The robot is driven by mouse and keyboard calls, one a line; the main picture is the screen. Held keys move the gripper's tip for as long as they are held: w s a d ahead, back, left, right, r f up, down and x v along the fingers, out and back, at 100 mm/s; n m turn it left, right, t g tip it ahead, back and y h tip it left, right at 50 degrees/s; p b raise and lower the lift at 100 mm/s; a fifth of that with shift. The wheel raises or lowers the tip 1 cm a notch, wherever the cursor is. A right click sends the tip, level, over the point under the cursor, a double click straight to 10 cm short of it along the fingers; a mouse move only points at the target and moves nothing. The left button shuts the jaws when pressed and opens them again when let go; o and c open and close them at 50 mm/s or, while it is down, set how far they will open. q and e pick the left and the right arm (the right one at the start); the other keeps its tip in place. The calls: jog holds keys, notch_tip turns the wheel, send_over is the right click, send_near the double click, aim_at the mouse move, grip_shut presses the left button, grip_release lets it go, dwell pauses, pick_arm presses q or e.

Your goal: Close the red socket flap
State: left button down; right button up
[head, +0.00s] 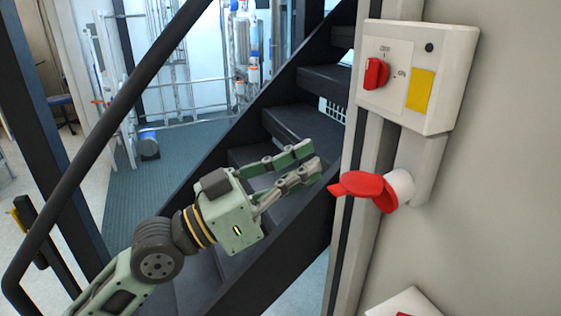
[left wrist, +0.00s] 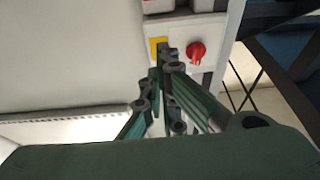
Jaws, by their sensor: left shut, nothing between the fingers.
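The red socket flap (head: 358,185) sticks out to the left from the white socket (head: 402,186) under the wall switch box, tilted away from the socket's mouth, so it stands open. My left gripper (head: 311,158) is just left of and a little above the flap, apart from it, with its fingers pointing right toward the box. Its fingers are shut and hold nothing; they also show in the left wrist view (left wrist: 167,58). There they overlap the switch box, and the flap cannot be made out clearly. My right gripper is out of view.
The switch box (head: 440,75) carries a red rotary knob (head: 375,73) and a yellow label (head: 420,91). Dark stairs (head: 300,120) and a black handrail (head: 110,110) lie behind my left arm. A white box corner (head: 405,303) shows at the bottom right.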

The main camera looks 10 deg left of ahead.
aim_at(356, 184)
pick_arm(q)
jog(key=w+d+f, duration=0.1)
jog(key=w+d+f+p, duration=0.1)
jog(key=d+f, duration=0.1)
jog(key=shift+w, duration=0.1)
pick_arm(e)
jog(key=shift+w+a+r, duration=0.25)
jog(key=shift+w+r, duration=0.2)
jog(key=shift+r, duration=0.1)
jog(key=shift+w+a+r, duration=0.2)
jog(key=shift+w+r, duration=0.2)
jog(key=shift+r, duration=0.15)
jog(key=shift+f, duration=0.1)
